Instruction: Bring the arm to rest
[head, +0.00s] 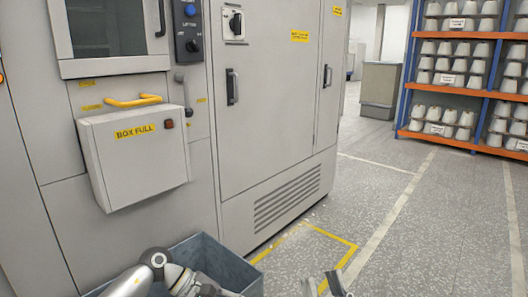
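My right gripper (325,284) shows at the bottom edge, right of centre, above the speckled floor. Its two fingertips stand apart with nothing seen between them; the rest of it is cut off by the frame. My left arm (130,282) comes in at the bottom left, in front of a blue-grey bin (228,262). The dark parts at its end (200,287) are partly cut off, and I cannot make out the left fingers.
A grey machine cabinet (275,120) fills the left and middle. Its box (135,165), labelled BOX FULL, has a yellow handle (133,101). Yellow floor tape (330,236) lies beside it. A shelf rack (438,137) of white bobbins stands at right. The floor between is clear.

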